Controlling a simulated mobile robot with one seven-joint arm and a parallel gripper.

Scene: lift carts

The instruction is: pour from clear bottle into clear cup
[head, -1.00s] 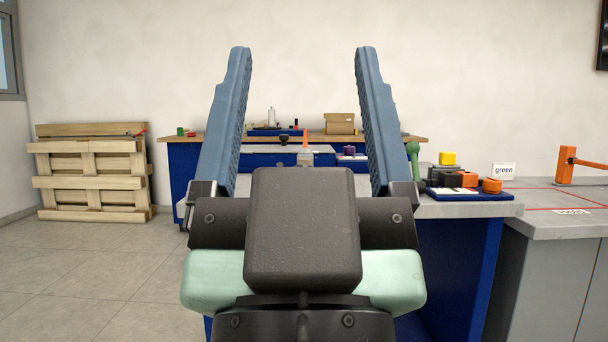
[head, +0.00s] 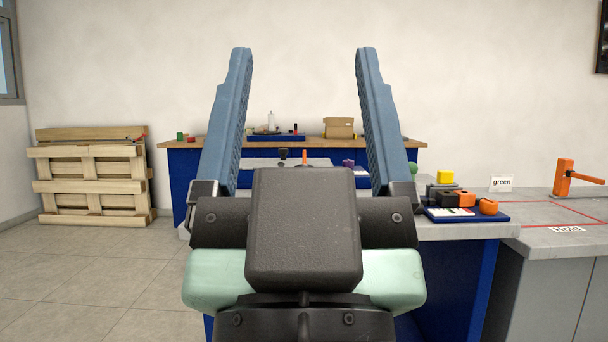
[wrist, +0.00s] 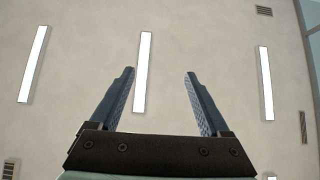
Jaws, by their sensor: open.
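My gripper (head: 303,52) is open and empty, its two blue fingers pointing up and wide apart in the head view. It also shows open in the wrist view (wrist: 159,74), with only ceiling and lights beyond it. An orange tip (head: 304,158) shows just above my dark gripper body; what it belongs to is hidden behind that body. I cannot make out a clear cup. A pale bottle-like thing (head: 271,121) stands on the far bench, too small to tell if it is the clear bottle.
A grey-topped table with a blue tray (head: 465,216) of dark, orange and yellow blocks is at the right. Beside it stands a counter (head: 545,238) with a "green" sign (head: 501,183) and an orange clamp-like thing (head: 570,178). Wooden pallets (head: 92,185) lean left; the left floor is clear.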

